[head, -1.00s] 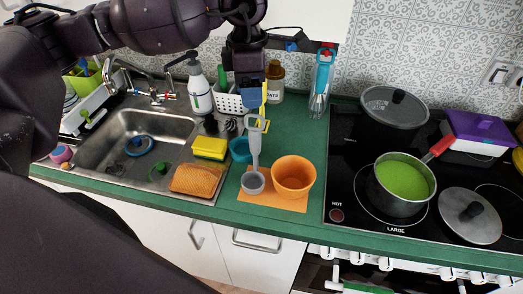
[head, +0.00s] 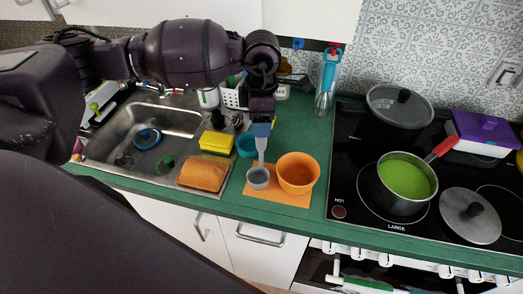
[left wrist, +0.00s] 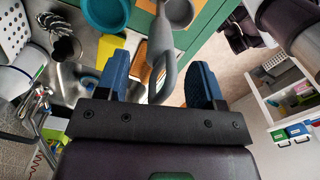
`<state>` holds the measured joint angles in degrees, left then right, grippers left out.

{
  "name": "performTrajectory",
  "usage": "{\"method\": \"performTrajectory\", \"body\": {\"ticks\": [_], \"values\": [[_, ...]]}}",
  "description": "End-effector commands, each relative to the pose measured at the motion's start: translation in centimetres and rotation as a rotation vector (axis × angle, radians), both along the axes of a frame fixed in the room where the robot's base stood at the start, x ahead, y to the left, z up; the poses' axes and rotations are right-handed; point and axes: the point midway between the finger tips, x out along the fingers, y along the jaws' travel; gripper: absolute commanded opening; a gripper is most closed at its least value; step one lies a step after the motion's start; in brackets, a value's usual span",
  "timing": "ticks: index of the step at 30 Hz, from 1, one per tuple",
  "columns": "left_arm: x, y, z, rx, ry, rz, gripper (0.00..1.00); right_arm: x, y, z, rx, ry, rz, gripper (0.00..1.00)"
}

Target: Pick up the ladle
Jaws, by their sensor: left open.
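The grey ladle (head: 258,179) rests bowl-down on the orange mat (head: 290,202), its handle rising nearly upright. My left gripper (head: 261,128) points down at the top of the handle and hides its looped end. In the left wrist view the ladle's looped handle (left wrist: 163,62) lies between the two blue fingers of the left gripper (left wrist: 158,72). These fingers are open, with gaps beside the handle. My right gripper is not in view.
An orange bowl (head: 297,174) stands close right of the ladle, with a teal cup (head: 246,146) behind. A yellow sponge (head: 216,142) and an orange sponge (head: 203,175) lie left by the sink (head: 110,146). A pot of green soup (head: 404,179) sits on the hob at right.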

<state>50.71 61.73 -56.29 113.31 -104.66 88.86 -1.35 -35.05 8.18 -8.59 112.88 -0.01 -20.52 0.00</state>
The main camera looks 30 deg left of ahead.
Motion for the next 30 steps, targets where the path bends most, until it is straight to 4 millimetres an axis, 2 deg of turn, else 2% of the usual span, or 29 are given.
{"method": "performTrajectory", "body": {"ticks": [4, 12, 24, 30], "values": [[-0.07, 0.05, -1.26, 0.0, 0.002, 0.0, 0.62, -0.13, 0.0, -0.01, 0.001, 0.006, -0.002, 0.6], [-0.06, 0.05, -1.46, 0.0, 0.001, 0.0, 0.6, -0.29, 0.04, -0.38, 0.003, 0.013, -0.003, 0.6], [-0.06, 0.05, -1.42, 0.0, 0.001, 0.0, 0.0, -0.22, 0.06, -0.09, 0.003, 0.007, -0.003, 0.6], [-0.06, 0.04, -1.39, 0.0, 0.0, 0.0, 0.0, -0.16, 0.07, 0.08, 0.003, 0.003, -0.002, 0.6]]}}
